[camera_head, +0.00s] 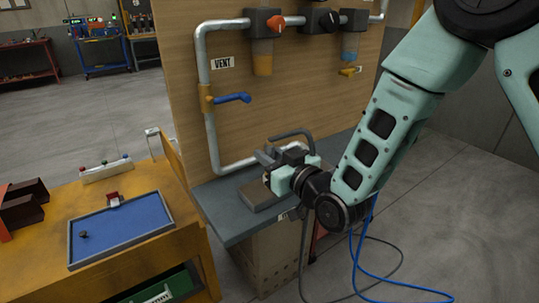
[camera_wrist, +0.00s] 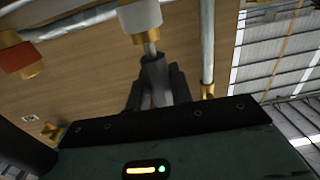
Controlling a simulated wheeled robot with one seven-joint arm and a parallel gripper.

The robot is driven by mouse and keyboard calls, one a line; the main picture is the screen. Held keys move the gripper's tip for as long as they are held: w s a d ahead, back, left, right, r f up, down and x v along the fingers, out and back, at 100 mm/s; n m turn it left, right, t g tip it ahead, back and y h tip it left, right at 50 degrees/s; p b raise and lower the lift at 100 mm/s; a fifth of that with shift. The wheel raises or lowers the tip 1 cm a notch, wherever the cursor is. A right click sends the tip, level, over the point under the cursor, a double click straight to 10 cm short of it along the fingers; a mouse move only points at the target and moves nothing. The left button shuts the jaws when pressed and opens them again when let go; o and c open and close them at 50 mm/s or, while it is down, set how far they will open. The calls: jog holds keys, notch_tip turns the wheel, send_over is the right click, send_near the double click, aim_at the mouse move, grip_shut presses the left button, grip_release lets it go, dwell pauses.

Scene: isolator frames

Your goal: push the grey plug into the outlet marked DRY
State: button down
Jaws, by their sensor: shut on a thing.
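My gripper (camera_wrist: 153,72) is shut on a grey plug (camera_wrist: 154,68), a short grey cylinder between dark fingers in the wrist view. Its narrow upper end lies in line with a brass-ringed pale fitting (camera_wrist: 141,38); I cannot tell whether they touch. In the head view my gripper (camera_head: 266,160) is low in front of the wooden panel, above the grey bench, and the plug is hard to make out there. The readable tag on the panel says VENT (camera_head: 222,62). No DRY marking is legible, so I cannot tell which outlet bears it.
A metal pipe (camera_head: 202,130) with a blue-handled valve (camera_head: 232,98) runs down the panel. A grey block (camera_head: 262,194) lies under my gripper. Blue and grey hoses hang to the floor at right. A yellow table at left holds a blue tray (camera_head: 152,203).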

jog(key=shift+f+b, duration=0.65)
jog(key=shift+f, duration=0.1)
jog(key=c, duration=1.2)
grip_release()
jog(key=shift+o, duration=0.2)
